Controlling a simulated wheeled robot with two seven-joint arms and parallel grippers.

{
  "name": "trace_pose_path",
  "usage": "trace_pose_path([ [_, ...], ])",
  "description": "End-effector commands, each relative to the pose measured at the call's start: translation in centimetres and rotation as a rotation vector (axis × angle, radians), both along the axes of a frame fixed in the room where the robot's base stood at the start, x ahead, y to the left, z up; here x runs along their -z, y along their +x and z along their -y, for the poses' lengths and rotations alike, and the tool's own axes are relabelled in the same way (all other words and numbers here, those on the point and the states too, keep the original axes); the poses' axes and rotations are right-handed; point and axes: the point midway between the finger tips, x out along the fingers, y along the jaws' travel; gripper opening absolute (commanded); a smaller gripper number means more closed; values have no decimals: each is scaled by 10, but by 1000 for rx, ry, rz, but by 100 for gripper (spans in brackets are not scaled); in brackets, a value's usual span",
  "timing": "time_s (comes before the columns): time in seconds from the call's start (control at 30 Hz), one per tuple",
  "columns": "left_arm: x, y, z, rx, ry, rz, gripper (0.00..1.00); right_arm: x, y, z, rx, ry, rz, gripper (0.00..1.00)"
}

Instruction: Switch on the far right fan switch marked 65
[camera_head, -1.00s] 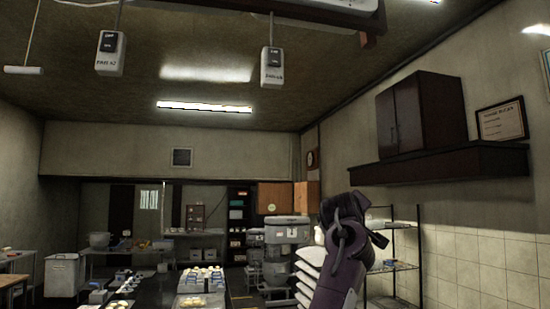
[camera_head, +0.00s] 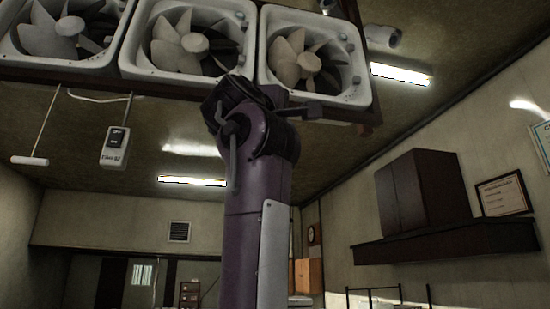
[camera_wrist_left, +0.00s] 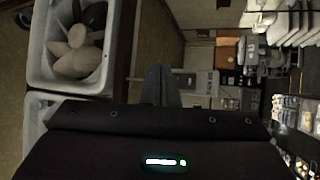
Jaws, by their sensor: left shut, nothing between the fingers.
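A white hanging switch box (camera_wrist_left: 200,84) with a dark rocker on its face shows just beyond the fingertips in the left wrist view; whether they touch is unclear, and its marking is unreadable. In the head view, this box is hidden behind my raised arm. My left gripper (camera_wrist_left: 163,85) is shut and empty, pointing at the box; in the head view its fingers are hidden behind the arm. Another switch box (camera_head: 115,147) hangs to the left, with a dark switch and small lettering. My right gripper is not in view.
Three white-framed fans hang overhead: left (camera_head: 58,36), middle (camera_head: 194,44) and right (camera_head: 312,58). My arm stands close below the right ones. A pull bar (camera_head: 30,161) hangs at far left. A dark cabinet (camera_head: 422,200) is on the right wall.

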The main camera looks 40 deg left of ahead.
Motion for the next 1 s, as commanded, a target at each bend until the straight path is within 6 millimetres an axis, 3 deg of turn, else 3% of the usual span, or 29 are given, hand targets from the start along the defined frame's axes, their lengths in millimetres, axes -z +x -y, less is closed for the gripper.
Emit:
trace_pose_path([
  [0.37, 1, 6, -6, -1, 0, -2, 0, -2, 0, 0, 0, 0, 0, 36],
  [1.0, 10, 54, -63, -2, 2, -1, 0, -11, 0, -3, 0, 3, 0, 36],
])
